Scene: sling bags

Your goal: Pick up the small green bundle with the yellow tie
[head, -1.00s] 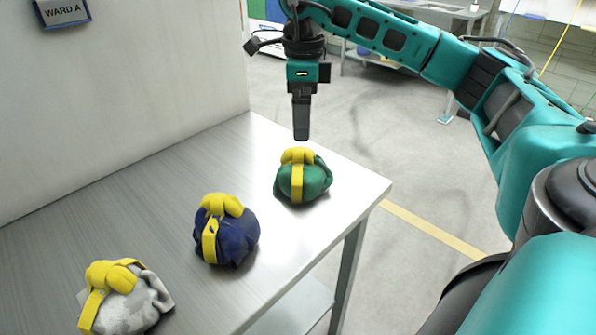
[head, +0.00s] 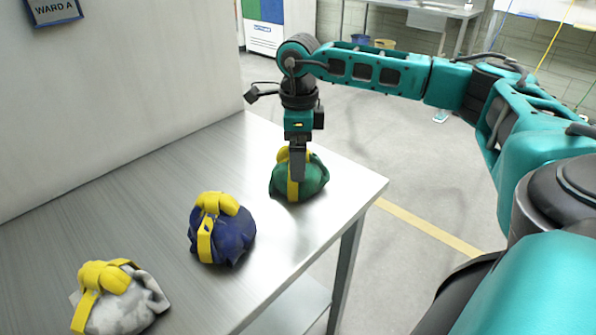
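The small green bundle with the yellow tie (head: 314,178) sits on the metal table near its far right corner. My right gripper (head: 297,178) points straight down, with its finger in front of the bundle's top and yellow tie. The finger overlaps the tie in the picture; I cannot tell whether it touches or grips it. Only one finger shows clearly, so the opening is hidden. My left gripper is not in view.
A dark blue bundle with a yellow tie (head: 232,232) and a grey-white bundle with a yellow tie (head: 125,305) sit on the metal table (head: 130,205), nearer and to the left. A pale wall panel (head: 120,95) with a "WARD A" sign (head: 55,10) stands along the table's left side.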

